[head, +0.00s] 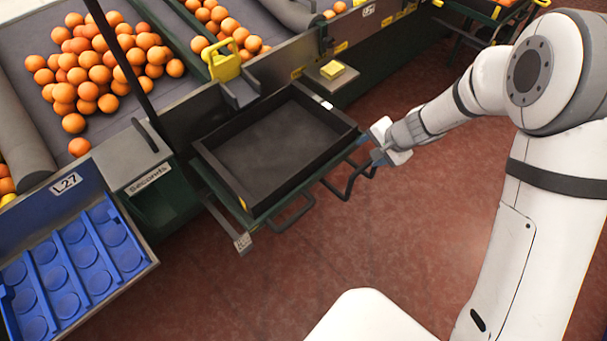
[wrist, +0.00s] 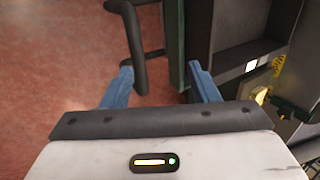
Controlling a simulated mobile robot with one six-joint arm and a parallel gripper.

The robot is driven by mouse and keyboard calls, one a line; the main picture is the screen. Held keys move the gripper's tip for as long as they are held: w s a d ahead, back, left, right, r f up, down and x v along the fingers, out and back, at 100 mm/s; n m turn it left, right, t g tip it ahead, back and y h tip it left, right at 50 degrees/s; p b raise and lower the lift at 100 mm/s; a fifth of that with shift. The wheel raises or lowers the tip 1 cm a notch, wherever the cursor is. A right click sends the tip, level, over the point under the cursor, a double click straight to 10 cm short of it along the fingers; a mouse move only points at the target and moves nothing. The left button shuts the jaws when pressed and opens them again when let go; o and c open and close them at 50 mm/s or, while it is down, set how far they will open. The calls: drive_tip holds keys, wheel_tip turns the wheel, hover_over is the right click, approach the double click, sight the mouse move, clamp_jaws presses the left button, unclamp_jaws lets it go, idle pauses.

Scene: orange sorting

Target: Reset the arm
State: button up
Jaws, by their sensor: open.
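My gripper (head: 379,143) is at the right side of the black tray (head: 204,151), close to the dark handle (head: 350,186) that sticks out from the tray's stand. In the wrist view the two blue fingers of my gripper (wrist: 160,85) are spread apart. The handle (wrist: 138,50) shows beyond and partly between the fingertips, nearer the left one. I cannot tell whether a finger touches it. Nothing is held. The tray looks empty.
Oranges (head: 90,70) lie piled on the grey sorting belt at the upper left. A blue tray with round hollows (head: 75,262) is at the lower left. The red floor (head: 420,230) is open in front.

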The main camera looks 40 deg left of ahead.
drive_tip(key=shift+r, duration=0.1)
idle(0.4)
drive_tip(key=shift+d+r, duration=0.15)
drive_tip(key=shift+r, duration=0.1)
drive_tip(key=s+d+r+n+t+h+p, duration=0.1)
drive_tip(key=s+d+r+p, duration=0.1)
drive_tip(key=d+r, duration=1.55)
drive_tip(key=s+d+r+h+p, duration=0.1)
drive_tip(key=s+d+r+h, duration=0.1)
drive_tip(key=s+d, duration=0.4)
drive_tip(key=s+d+r+t+h+p, duration=0.1)
drive_tip(key=s+d+r, duration=0.4)
drive_tip(key=d, duration=0.9)
drive_tip(key=shift+s+d+r+h, duration=0.25)
drive_tip(key=shift+s+d+h, duration=0.15)
drive_tip(key=shift+s+h, duration=0.5)
drive_tip(key=shift+c, duration=0.5)
